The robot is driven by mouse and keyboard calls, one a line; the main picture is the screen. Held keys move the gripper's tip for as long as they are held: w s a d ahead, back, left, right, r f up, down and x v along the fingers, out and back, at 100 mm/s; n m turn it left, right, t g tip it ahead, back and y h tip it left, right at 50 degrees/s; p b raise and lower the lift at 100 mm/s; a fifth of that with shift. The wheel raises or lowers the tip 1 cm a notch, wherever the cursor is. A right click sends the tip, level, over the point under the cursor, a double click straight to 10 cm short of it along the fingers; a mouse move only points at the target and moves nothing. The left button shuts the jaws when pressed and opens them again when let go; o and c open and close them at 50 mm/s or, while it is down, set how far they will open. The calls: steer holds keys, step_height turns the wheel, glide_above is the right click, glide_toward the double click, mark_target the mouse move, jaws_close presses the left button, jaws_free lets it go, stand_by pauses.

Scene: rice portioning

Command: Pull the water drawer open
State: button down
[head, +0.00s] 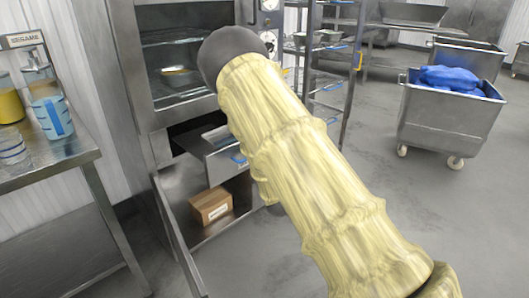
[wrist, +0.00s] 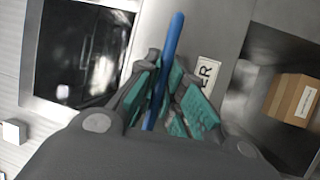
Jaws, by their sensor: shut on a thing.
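The water drawer (head: 205,143) is a steel drawer under the oven-like cabinet in the head view. It stands out part way from the dark opening above and behind it. Its blue handle (wrist: 172,45) runs between the teal finger pads in the wrist view. A white label ending in "ER" is on the drawer front beside it. My gripper (wrist: 165,92) is shut on the handle. In the head view my cream-sleeved arm hides the gripper and the right part of the drawer.
A cardboard box (head: 211,206) sits on the shelf below the drawer; it also shows in the wrist view (wrist: 292,98). A steel table (head: 50,165) with containers stands at left. A wheeled bin (head: 445,125) holding blue bags and a rack (head: 350,85) stand at right. Open floor lies at right.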

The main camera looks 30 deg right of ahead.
steer(key=shift+s, duration=0.3)
steer(key=shift+f, duration=0.1)
steer(key=c, duration=1.8)
jaws_free()
steer(key=v, duration=1.2)
